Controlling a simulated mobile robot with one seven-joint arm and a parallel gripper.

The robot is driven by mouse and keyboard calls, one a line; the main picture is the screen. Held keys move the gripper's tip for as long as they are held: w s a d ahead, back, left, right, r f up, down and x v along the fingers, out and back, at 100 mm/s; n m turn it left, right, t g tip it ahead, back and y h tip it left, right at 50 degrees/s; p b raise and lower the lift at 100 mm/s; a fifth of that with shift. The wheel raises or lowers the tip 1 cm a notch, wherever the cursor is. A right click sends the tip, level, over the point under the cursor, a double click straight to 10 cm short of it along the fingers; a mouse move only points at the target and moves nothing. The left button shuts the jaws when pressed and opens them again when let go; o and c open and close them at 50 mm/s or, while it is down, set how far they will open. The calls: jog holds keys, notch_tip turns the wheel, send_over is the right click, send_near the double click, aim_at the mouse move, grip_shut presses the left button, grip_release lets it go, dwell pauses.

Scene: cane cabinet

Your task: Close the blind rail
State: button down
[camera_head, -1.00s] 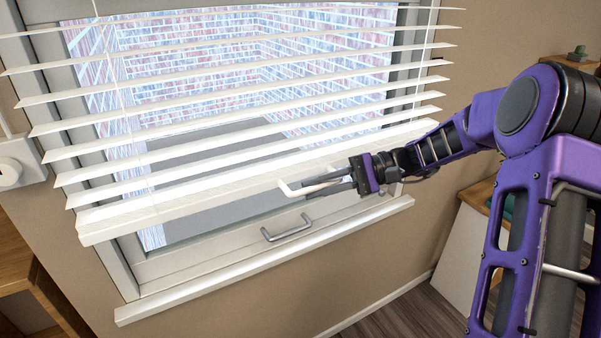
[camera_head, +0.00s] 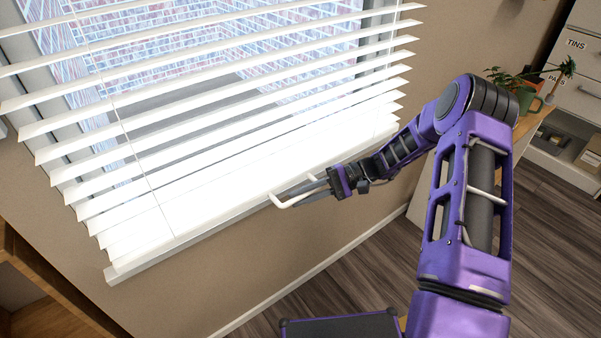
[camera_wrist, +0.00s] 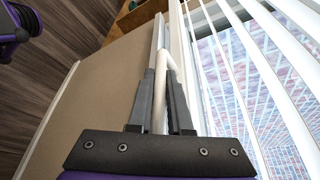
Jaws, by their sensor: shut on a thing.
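The white slatted blind (camera_head: 215,105) hangs in front of the window in the head view. Its bottom rail (camera_head: 235,205) is down near the window sill, with the lower slats bunched close above it. A white bar handle (camera_head: 290,202) sticks out from the rail. My gripper (camera_head: 305,190) is shut on this handle. In the wrist view, the handle (camera_wrist: 159,95) runs between the two fingers of my gripper (camera_wrist: 164,85), and the blind slats (camera_wrist: 270,60) show to the right. The window's own grey handle is hidden behind the blind.
The white sill (camera_head: 135,270) runs just under the rail. A wooden shelf (camera_head: 45,290) stands at the lower left. A counter with plants (camera_head: 525,85) is at the right. The wall (camera_head: 260,270) below the sill is bare.

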notch_tip(320, 180, down, 5)
jog(key=shift+d+f, duration=0.1)
dwell(0.4)
jog(key=c, duration=0.9)
grip_release()
jog(key=shift+o, duration=0.3)
jog(key=v, duration=1.7)
jog(key=shift+d, duration=0.15)
